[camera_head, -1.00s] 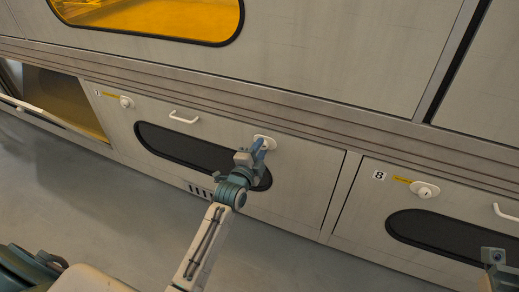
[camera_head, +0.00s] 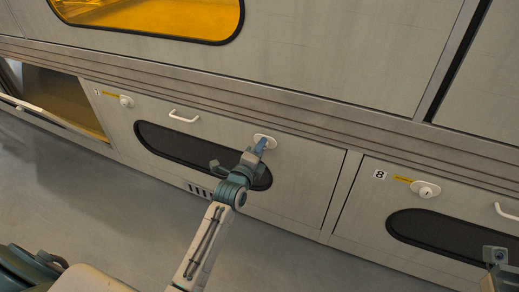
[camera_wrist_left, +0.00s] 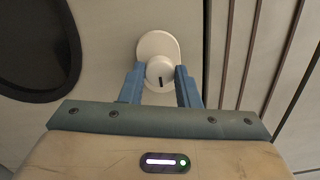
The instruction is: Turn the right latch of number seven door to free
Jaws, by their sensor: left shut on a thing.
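The number seven door (camera_head: 310,190) is the pale panel with a dark oval window in the middle of the head view. Its number label at the upper left is too small to read surely. The right latch (camera_head: 271,139) is a white round knob on a white plate, mostly hidden by my left gripper (camera_head: 262,146). In the left wrist view, the blue fingers of the left gripper (camera_wrist_left: 160,88) are shut on the sides of the latch knob (camera_wrist_left: 159,70). A dark slot on the knob stands nearly upright. Part of my right gripper (camera_head: 494,256) shows at the lower right; its fingers are unclear.
The door's left latch (camera_head: 126,101) and white handle (camera_head: 184,117) are to the left. The number eight door (camera_head: 365,215) with its own latch (camera_head: 425,190) is to the right. An open compartment (camera_head: 65,100) shows at far left. The grey floor (camera_head: 90,200) is clear.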

